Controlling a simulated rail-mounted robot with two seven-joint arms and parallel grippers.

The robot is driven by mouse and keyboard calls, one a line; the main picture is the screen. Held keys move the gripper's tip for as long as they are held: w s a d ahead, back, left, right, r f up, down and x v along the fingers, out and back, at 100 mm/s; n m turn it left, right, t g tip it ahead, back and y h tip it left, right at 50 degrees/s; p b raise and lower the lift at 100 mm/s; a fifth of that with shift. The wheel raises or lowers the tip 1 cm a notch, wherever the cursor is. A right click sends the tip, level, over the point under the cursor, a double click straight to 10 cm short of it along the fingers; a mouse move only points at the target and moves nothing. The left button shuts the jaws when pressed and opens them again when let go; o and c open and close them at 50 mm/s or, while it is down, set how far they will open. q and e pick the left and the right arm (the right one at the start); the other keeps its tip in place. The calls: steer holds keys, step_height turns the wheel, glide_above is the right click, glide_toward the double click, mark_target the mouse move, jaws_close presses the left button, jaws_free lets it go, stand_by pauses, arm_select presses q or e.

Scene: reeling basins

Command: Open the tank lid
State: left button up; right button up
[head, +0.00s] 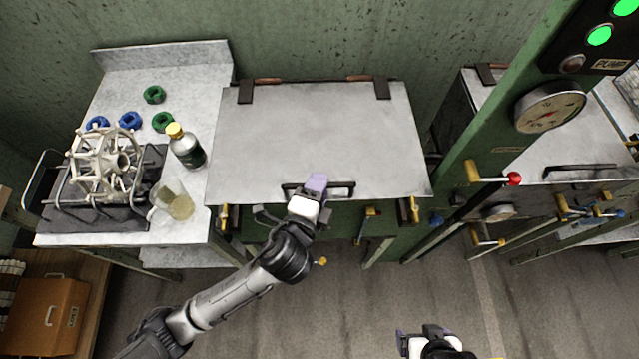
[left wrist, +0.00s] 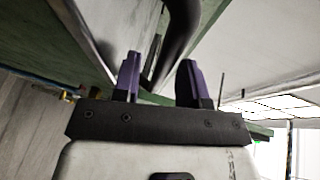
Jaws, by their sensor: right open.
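The tank lid (head: 320,135) is a wide grey metal sheet lying flat over the green tank, shut, with hinges along its back edge. Its dark bar handle (head: 342,187) is at the front edge, and the handle also shows in the left wrist view (left wrist: 182,30). My left gripper (head: 316,184) is at the middle of this handle and hides part of it. In the left wrist view its purple fingers (left wrist: 160,80) stand apart, with the dark handle between and just beyond them; contact is unclear. My right gripper (head: 424,333) is open and empty at the bottom edge, well away from the lid.
A side table (head: 210,80) on the left holds a reel (head: 103,162), a bottle (head: 187,146), a glass jug (head: 178,203) and green and blue rings. A green post with a gauge (head: 550,107) and a red-knobbed lever (head: 513,179) stands right. Floor in front is clear.

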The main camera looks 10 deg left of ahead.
arm_select(q)
steer(key=shift+w+d+f, duration=0.1)
steer(key=shift+w, duration=0.35)
jaws_close()
stand_by(0.4)
